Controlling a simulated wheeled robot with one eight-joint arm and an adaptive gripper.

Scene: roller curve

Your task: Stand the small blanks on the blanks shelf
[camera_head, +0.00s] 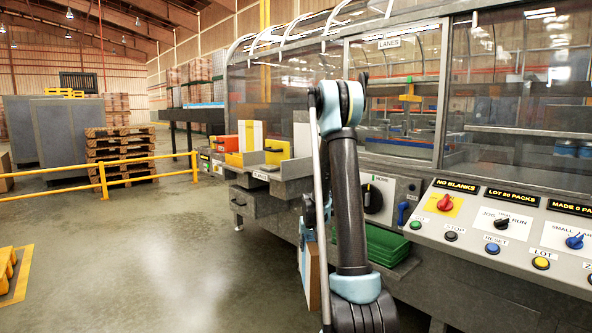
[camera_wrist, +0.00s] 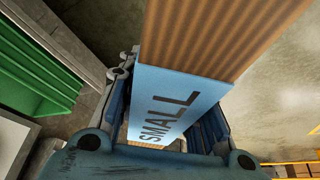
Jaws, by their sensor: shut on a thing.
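The small blanks (camera_wrist: 210,40) are a brown corrugated bundle with a light blue band reading SMALL. My gripper (camera_wrist: 172,108) is shut on them across the band in the wrist view, one finger on each side. In the head view my arm hides most of the gripper, and a brown edge of the blanks (camera_head: 313,278) hangs below it, upright, over the floor beside the machine. The blanks shelf (camera_head: 287,187) is a grey metal ledge at the machine's left end with a small label on its front. The blanks are apart from it.
Green trays (camera_head: 385,244) sit low on the machine, right of my arm. A control panel (camera_head: 510,225) juts out at right.

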